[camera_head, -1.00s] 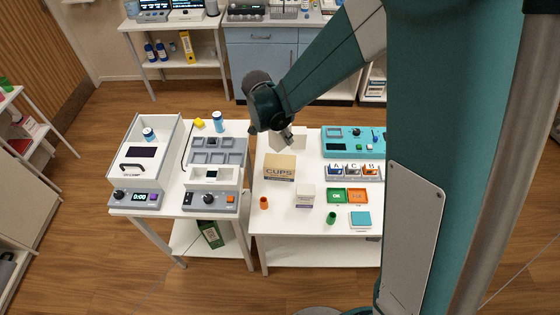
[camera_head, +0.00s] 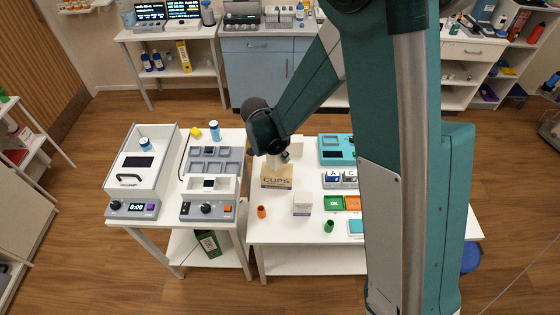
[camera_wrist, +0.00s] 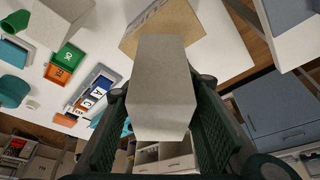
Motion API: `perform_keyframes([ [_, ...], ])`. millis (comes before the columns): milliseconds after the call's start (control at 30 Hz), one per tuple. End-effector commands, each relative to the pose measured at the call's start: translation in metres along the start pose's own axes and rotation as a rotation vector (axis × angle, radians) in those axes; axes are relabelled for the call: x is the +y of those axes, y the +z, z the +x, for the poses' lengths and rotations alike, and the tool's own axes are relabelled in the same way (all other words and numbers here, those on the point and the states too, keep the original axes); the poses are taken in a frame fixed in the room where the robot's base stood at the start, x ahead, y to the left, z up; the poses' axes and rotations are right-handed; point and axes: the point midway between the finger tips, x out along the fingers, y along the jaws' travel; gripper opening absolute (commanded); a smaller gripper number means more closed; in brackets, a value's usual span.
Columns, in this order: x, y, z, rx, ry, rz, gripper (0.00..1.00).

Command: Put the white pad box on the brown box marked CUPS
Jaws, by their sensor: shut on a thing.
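The brown box marked CUPS (camera_head: 277,183) stands on the white table, with its lettered side facing the head camera. My gripper (camera_head: 273,160) is right above its far left part. In the wrist view my gripper's two green fingers (camera_wrist: 160,125) are shut on the plain white pad box (camera_wrist: 160,85). The pad box overlaps the brown box (camera_wrist: 165,25) in that view. I cannot tell whether the two boxes touch. In the head view my gripper and arm hide part of the pad box (camera_head: 268,156).
Another white box (camera_head: 303,199) stands on the table to the right of the brown box. An orange cup (camera_head: 262,212) and a green cup (camera_head: 329,226) stand near the front. Green and orange trays (camera_head: 334,203) and a teal device (camera_head: 335,150) lie to the right.

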Motion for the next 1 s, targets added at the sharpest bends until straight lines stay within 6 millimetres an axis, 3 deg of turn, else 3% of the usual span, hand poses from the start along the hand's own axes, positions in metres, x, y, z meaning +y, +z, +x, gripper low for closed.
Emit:
perform_keyframes([
  [433,-0.001,0.001,0.004,0.0,0.0,0.0,0.14],
  [1000,0.0,0.015,0.039,0.0,0.0,0.0,0.14],
])
